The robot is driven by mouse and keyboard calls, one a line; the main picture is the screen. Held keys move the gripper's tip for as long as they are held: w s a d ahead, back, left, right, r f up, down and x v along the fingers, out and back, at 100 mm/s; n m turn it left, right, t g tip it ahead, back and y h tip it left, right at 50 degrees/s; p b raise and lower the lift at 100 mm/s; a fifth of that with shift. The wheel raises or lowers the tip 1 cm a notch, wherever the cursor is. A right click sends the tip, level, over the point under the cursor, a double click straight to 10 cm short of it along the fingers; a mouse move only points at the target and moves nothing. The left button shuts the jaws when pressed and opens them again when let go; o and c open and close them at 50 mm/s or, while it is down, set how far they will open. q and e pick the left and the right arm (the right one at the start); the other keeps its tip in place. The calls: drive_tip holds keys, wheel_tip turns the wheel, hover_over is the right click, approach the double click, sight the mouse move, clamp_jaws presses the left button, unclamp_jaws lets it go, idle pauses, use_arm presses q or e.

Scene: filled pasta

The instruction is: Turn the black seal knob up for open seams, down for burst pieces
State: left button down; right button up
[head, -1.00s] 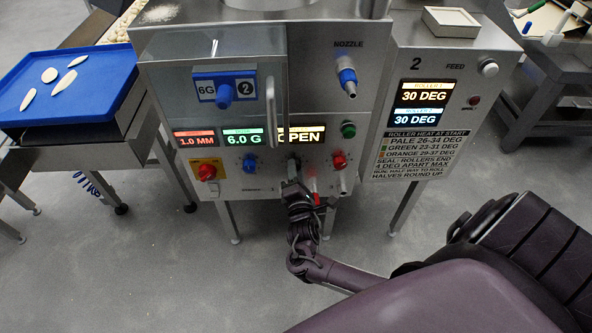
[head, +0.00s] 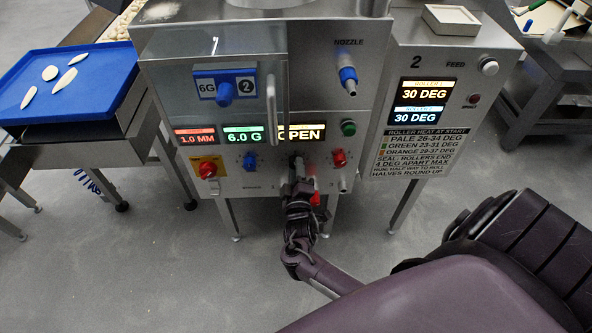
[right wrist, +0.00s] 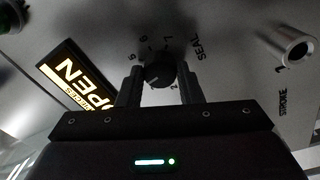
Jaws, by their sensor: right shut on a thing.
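The black seal knob (right wrist: 158,74) is on the machine's front panel, beside the printed word SEAL in the right wrist view. My right gripper (right wrist: 160,85) is at the knob, with one finger on each side of it, shut on it. In the head view the right gripper (head: 298,180) covers most of the knob, below the display (head: 302,134) that reads OPEN. That display also shows, turned, in the right wrist view (right wrist: 75,85). My left gripper is not in view.
Close to the gripper are a blue knob (head: 250,161), a red knob (head: 339,158) and a green button (head: 348,128). Other displays read 1.0 MM, 6.0 G and 30 DEG. A blue tray (head: 105,62) with several pale pieces stands at the left.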

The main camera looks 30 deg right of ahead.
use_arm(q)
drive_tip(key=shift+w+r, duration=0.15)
use_arm(e)
drive_tip(key=shift+m, duration=0.9)
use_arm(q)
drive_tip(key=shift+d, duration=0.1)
use_arm(e)
drive_tip(key=o, duration=1)
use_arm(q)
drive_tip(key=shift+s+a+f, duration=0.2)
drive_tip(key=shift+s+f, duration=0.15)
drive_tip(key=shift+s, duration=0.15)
use_arm(e)
drive_tip(key=v, duration=0.7)
drive_tip(key=shift+s+a+f, duration=0.1)
drive_tip(key=shift+s+a, duration=0.15)
drive_tip(key=shift+s, duration=0.05)
